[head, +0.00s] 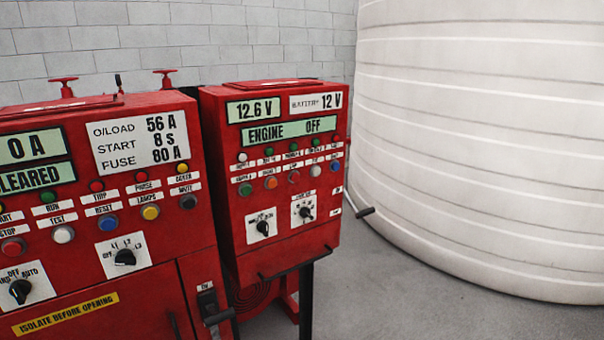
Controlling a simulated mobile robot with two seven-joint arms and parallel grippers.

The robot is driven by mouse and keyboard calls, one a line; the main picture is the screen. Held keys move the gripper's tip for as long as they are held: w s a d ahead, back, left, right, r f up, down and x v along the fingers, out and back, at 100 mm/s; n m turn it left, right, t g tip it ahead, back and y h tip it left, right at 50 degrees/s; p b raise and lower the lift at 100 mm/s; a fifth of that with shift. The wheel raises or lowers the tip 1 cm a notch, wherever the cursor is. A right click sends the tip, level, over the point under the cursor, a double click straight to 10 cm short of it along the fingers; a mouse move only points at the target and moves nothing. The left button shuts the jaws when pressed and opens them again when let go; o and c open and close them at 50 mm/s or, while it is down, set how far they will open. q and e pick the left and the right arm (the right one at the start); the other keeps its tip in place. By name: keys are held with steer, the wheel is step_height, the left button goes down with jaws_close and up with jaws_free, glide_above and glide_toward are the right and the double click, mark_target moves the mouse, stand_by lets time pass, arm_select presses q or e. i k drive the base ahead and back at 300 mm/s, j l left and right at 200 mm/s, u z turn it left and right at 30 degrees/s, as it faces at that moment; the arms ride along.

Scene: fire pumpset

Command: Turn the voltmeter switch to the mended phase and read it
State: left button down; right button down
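A selector switch with a black knob (124,257) sits on a white plate on the left red panel (175,200). Its plate carries small marks that look like OFF and L1 to L3, so it looks like the voltmeter switch. I cannot tell surely which mark the knob points to. A green display at the left edge (35,146) reads 0 A, with "LEARED" below, cut off by the frame. Neither of my grippers is in view.
An OFF/AUTO knob (20,290) sits lower left, above a yellow "ISOLATE BEFORE OPENING" label (66,314). A black-handled lever (215,313) sticks out at lower right. A second red panel (290,195) shows 12.6 V and ENGINE OFF. A large white tank (480,150) fills the right.

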mark_target(125, 257)
steer(key=u, duration=1.25)
